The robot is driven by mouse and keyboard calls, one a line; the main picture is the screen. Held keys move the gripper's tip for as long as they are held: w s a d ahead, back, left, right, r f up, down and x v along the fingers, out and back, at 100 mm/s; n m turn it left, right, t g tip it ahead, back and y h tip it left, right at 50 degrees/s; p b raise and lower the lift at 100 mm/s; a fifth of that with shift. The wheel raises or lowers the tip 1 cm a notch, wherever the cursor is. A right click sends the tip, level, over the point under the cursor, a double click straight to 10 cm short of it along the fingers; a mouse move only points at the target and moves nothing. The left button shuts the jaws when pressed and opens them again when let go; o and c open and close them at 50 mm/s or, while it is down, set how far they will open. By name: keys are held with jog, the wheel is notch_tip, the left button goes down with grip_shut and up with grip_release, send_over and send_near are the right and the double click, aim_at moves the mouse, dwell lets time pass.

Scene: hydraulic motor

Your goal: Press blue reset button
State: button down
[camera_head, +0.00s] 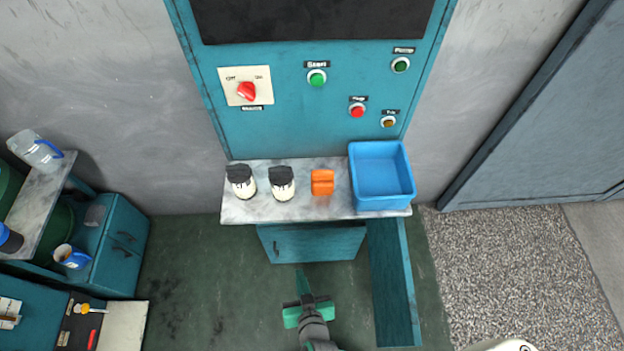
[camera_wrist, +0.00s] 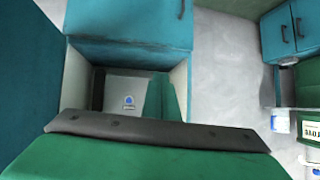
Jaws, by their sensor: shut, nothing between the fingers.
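A small blue round button (camera_wrist: 128,101) shows in the wrist view, on a pale panel (camera_wrist: 120,85) inside a recess below a teal cabinet part. The head view does not show this button. My gripper (camera_head: 302,274) is in the head view at the bottom middle, in front of the lower teal cabinet. Its fingers are shut and empty, pointing toward the cabinet. In the wrist view the green fingers (camera_wrist: 163,97) reach toward the recess, just right of the button. I cannot tell how far they are from it.
Above is a stone shelf (camera_head: 315,209) with two black-capped jars, an orange block (camera_head: 322,182) and a blue bin (camera_head: 380,205). A teal control panel (camera_head: 270,130) with a red knob and several buttons stands behind. A teal side panel (camera_head: 390,290) flanks my gripper on the right.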

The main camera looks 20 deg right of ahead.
jog(key=w+d+r+n+y, duration=0.1)
jog(key=w+d+n+y, duration=0.1)
jog(key=w+d, duration=0.3)
jog(key=w+d+r+n+y, duration=0.1)
jog(key=w+d, duration=0.5)
jog(key=w, duration=0.6)
jog(key=n+y, duration=0.1)
jog(key=y, duration=0.1)
jog(key=shift+r+y, duration=0.3)
jog(key=shift+w, duration=0.1)
jog(key=w+d, duration=0.2)
jog(key=w, duration=0.6)
jog(key=shift+w+d, duration=0.15)
jog(key=shift+d, duration=0.05)
